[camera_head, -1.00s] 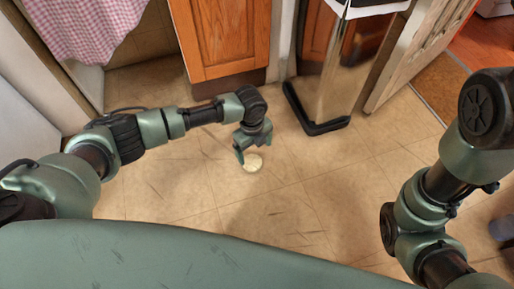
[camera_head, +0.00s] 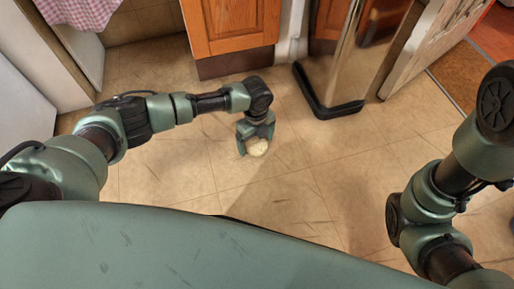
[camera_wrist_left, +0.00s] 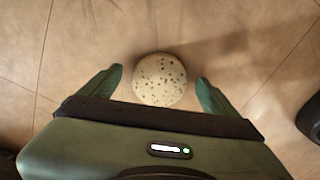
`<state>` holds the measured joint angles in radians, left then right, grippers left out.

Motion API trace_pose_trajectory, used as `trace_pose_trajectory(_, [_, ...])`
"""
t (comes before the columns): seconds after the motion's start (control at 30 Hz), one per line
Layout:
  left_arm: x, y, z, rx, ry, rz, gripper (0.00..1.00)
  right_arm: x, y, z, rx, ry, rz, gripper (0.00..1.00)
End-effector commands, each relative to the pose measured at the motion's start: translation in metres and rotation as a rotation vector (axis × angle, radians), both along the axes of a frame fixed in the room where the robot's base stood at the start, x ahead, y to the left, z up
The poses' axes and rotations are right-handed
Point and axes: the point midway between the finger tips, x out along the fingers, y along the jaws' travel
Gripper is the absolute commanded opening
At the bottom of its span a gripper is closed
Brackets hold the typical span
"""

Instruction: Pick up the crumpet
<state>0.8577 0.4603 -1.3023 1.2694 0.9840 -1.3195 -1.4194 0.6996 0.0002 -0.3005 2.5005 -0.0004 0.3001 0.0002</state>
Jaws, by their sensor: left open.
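The crumpet (camera_head: 257,147) is a round, pale disc with dark holes in its top. It lies on the tiled floor, near the middle of the head view. In the left wrist view the crumpet (camera_wrist_left: 160,80) sits between the two green fingers, with a gap on each side. My left gripper (camera_head: 256,150) is open and points down at it; its fingers (camera_wrist_left: 160,88) stand apart to the left and right of the crumpet. My right arm shows at the right of the head view, but its gripper is out of view.
An orange wooden cabinet (camera_head: 230,27) stands behind the left gripper. A shiny bin with a black base (camera_head: 331,108) stands at the back right, by a pale door (camera_head: 425,45). A pink checked cloth (camera_head: 78,12) hangs at upper left. The tiled floor (camera_head: 300,195) around the crumpet is clear.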

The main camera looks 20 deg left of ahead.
Motion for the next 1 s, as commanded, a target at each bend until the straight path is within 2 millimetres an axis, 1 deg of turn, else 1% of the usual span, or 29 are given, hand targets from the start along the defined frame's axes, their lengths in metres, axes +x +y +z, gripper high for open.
trace_pose_trajectory(0.07, [0.000,0.000,0.001,-0.001,-0.001,0.000,0.90,0.000,0.000,0.001,0.000,-0.001,0.000,0.51])
trace_pose_trajectory(0.1, [0.000,0.000,0.001,-0.001,-0.001,0.000,0.79,0.000,0.000,0.001,0.000,-0.001,0.000,0.51])
trace_pose_trajectory(0.17, [0.000,0.000,0.001,-0.001,-0.001,0.000,0.63,0.000,0.000,0.001,0.000,-0.001,0.000,0.51])
trace_pose_trajectory(0.2, [0.000,0.000,0.001,-0.001,-0.001,0.000,0.51,0.000,0.000,0.001,0.000,-0.001,0.000,0.51])
trace_pose_trajectory(0.27, [0.000,0.000,0.001,-0.001,-0.001,0.000,0.35,0.000,0.000,0.001,0.000,-0.001,0.000,0.51])
trace_pose_trajectory(0.3, [0.000,0.000,0.001,-0.001,-0.001,0.000,0.25,0.000,0.000,0.001,0.000,-0.001,0.000,0.51])
trace_pose_trajectory(0.53, [0.000,0.000,0.002,-0.001,-0.001,0.000,0.25,0.000,0.000,0.001,0.000,-0.001,0.000,0.51])
trace_pose_trajectory(0.67, [0.000,0.000,0.008,-0.001,-0.001,0.000,0.25,0.000,0.000,0.006,0.000,-0.001,0.000,0.51])
trace_pose_trajectory(0.77, [0.000,0.000,0.019,-0.001,-0.002,0.000,0.25,0.000,0.000,0.015,0.000,-0.001,0.000,0.51])
trace_pose_trajectory(0.87, [0.001,0.000,0.036,-0.002,-0.002,0.000,0.25,0.000,0.000,0.029,0.000,0.000,0.000,0.51])
trace_pose_trajectory(0.97, [0.000,0.000,0.061,0.000,-0.002,0.000,0.25,0.000,0.000,0.048,0.000,0.000,0.000,0.51])
trace_pose_trajectory(1.0, [0.001,0.000,0.072,-0.002,-0.002,0.000,0.25,0.000,0.000,0.056,0.000,0.000,0.000,0.51])
